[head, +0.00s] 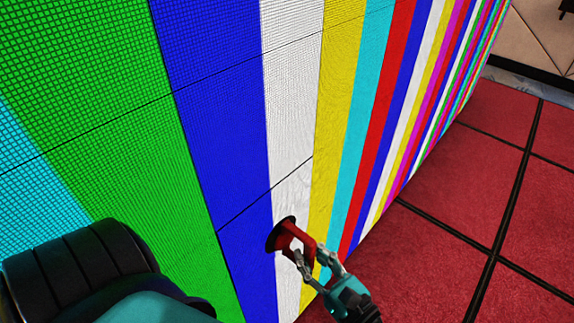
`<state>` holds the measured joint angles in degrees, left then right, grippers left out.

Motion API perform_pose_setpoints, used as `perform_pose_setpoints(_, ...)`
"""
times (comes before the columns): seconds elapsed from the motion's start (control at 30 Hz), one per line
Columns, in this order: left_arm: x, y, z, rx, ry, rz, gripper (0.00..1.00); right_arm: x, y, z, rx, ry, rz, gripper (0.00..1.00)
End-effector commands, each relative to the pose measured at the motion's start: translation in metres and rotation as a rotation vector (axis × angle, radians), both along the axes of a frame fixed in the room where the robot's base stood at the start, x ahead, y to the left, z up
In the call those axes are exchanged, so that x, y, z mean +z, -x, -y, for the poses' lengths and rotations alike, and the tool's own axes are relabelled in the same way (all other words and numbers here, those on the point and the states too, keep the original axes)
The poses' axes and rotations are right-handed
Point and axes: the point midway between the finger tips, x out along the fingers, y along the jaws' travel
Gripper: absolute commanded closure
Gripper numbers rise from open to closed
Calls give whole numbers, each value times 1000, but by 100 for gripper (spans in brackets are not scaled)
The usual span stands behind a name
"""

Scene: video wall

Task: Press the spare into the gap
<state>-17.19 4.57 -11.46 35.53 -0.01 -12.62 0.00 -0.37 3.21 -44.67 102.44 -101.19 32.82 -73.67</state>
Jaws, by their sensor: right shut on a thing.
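The video wall (215,120) fills the left and middle of the head view with vertical colour bars. A red handle (297,232) with a dark red round disc stands against its white bar, low in the view. My right gripper (312,262) is shut on the red handle. The disc appears to touch the wall face. A dark seam (265,195) runs across the blue and white bars just above the disc. My left gripper is not in view.
Red floor tiles (480,180) with dark joints lie to the right of the wall and are clear. A beige wall (535,30) stands at the top right. A black and teal part of my own body covers the lower left.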

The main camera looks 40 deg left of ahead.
Motion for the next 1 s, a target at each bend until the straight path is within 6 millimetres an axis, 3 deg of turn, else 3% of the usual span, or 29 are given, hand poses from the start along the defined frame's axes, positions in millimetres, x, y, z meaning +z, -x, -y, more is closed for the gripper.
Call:
perform_pose_setpoints(0.43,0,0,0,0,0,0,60,1,0,1,0,-2,0,100)
perform_pose_setpoints(1.0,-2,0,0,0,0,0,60,1,1,26,-1,-2,0,100)
